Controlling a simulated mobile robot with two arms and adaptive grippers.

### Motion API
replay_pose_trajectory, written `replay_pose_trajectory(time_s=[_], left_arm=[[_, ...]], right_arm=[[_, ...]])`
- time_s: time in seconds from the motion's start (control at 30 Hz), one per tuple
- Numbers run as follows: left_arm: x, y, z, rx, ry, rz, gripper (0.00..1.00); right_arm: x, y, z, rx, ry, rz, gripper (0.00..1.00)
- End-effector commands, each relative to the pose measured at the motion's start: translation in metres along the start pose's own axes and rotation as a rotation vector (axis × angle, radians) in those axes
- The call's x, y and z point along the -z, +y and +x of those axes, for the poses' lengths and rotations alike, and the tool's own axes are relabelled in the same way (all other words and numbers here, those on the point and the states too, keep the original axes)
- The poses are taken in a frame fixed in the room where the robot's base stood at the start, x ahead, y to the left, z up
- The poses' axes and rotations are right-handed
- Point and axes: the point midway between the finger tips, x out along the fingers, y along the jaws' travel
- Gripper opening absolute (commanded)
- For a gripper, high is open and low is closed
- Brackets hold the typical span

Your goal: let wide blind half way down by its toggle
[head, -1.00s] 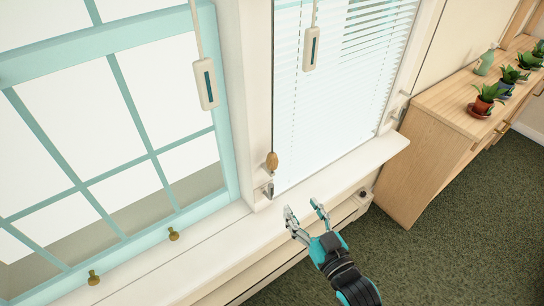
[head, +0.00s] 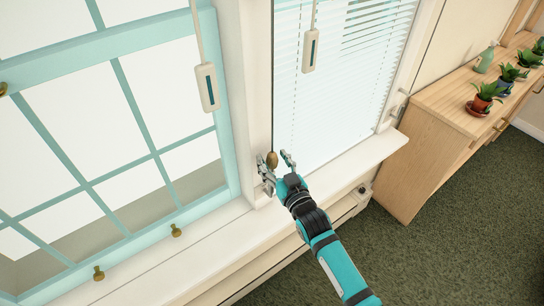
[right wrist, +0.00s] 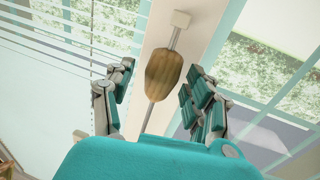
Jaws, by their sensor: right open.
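A brown wooden toggle (head: 272,160) hangs at the lower left edge of the right window, beside the post between the two windows. My right gripper (head: 273,157) is open around it, one finger on each side. In the right wrist view the toggle (right wrist: 164,73) sits between the spread fingers, with gaps showing on both sides. A lowered white slatted blind (head: 345,80) covers the right window. No slats show over the visible part of the left teal-framed window (head: 120,75). My left gripper is out of view.
White pendants with teal strips hang on cords at the left window (head: 207,87) and before the blind (head: 311,51). A white sill (head: 330,165) runs below. A wooden cabinet (head: 425,140) with several potted plants stands right; carpet (head: 450,240) is clear.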

Motion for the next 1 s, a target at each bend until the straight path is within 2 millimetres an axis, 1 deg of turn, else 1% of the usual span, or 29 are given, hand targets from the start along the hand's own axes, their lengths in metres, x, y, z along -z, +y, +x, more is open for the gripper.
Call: replay_pose_trajectory(time_s=[0.03, 0.13, 0.4, 0.43, 0.83, 0.87, 1.0], left_arm=[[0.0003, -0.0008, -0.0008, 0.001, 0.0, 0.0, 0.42], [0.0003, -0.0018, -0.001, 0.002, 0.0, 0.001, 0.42], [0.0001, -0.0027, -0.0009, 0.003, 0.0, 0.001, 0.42], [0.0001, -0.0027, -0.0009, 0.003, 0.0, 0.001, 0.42], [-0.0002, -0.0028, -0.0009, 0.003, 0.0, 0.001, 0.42], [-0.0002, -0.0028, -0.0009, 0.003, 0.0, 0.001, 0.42], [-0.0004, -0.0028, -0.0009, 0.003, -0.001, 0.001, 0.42]], right_arm=[[0.001, -0.0004, 0.005, 0.0, 0.001, 0.0, 0.55], [0.0005, -0.0003, 0.0098, 0.001, 0.001, 0.0, 0.55], [0.0, -0.0003, 0.0111, 0.0, 0.0, 0.0, 0.55], [0.0, -0.0003, 0.0111, 0.0, 0.0, 0.0, 0.54], [0.0, -0.0002, 0.0109, 0.0, 0.0, 0.0, 0.02], [0.0, -0.0002, 0.0108, 0.0, 0.0, 0.0, 0.0], [-0.0002, -0.0002, 0.0108, 0.0, 0.0, 0.0, 0.0]])
